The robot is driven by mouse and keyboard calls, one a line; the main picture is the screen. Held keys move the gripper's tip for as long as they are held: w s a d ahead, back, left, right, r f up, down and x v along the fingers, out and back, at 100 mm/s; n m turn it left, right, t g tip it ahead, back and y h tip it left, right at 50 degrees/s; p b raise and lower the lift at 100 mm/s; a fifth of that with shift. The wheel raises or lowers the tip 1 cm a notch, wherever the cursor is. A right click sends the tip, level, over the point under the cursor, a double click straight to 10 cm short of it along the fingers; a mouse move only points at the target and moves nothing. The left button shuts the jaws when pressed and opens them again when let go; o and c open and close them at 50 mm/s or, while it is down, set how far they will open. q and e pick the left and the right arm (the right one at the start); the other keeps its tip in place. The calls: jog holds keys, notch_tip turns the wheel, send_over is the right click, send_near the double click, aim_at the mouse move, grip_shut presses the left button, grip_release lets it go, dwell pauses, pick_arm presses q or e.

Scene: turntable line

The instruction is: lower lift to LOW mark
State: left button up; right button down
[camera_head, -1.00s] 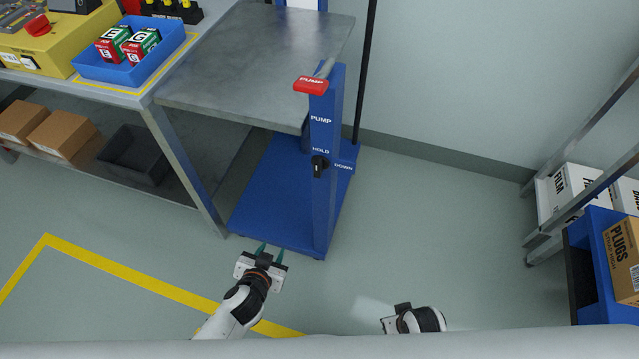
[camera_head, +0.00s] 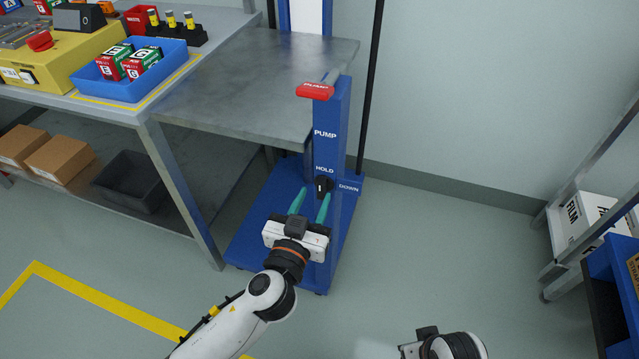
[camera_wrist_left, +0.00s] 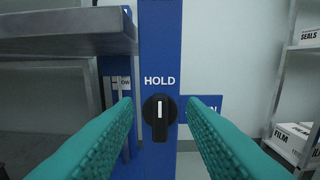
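The lift is a blue post (camera_head: 326,140) on a blue base (camera_head: 262,220), with a grey metal platform (camera_head: 255,85) beside it. A red PUMP handle (camera_head: 315,91) tops the post. Below the HOLD label, a black knob (camera_head: 323,186) has its white line upright, beside the DOWN label (camera_head: 348,187). The knob (camera_wrist_left: 159,118) is centred in the left wrist view, between and beyond my green fingers. A scale with a LOW mark (camera_wrist_left: 124,83) shows partly at left there. My left gripper (camera_head: 310,203) is open, empty and just short of the knob. My right gripper (camera_head: 410,347) is at the bottom edge, its fingers hidden.
A bench at left holds a blue tray (camera_head: 85,83) with small boxes and a yellow control box (camera_head: 70,62). A rack at right holds a white FILM box (camera_head: 590,215) and a blue bin (camera_head: 622,262). Floor right of the lift is clear.

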aim_at(320, 186)
pick_arm(q)
jog(key=shift+x, duration=2.35)
jog(key=shift+s, duration=0.1)
grip_shut()
jog(key=shift+f, duration=0.15)
